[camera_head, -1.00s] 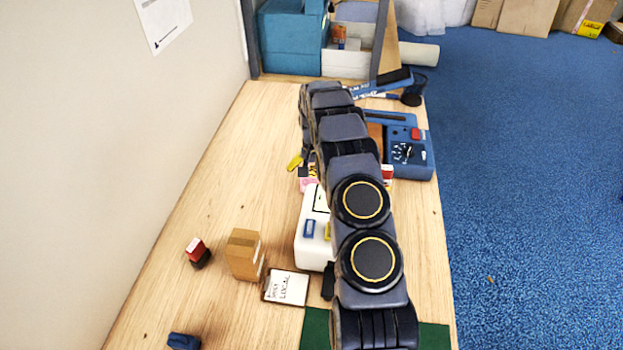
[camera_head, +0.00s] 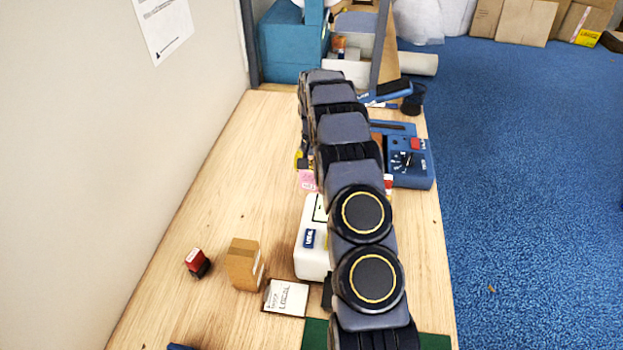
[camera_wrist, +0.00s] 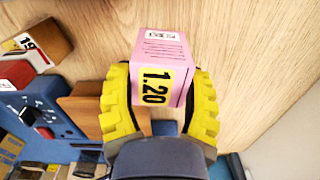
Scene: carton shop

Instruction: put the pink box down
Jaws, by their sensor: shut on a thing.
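The pink box (camera_wrist: 160,52) has a yellow label reading 1.20 and a white code label. In the wrist view it sits between the ribbed yellow fingers of my gripper (camera_wrist: 160,82), which is shut on it. Wooden tabletop (camera_wrist: 255,60) shows around the box; I cannot tell whether the box touches it. In the head view the pink box (camera_head: 308,181) shows only partly at the left of my arm, and my gripper (camera_head: 302,160) is mostly hidden.
A blue device with a dial (camera_head: 408,165) stands at the table's right edge. A white device (camera_head: 310,255) stands nearer. A brown carton (camera_head: 243,264), a red-topped stamp (camera_head: 197,262) and a LOCAL sign (camera_head: 287,297) stand at near left. The table's left middle is clear.

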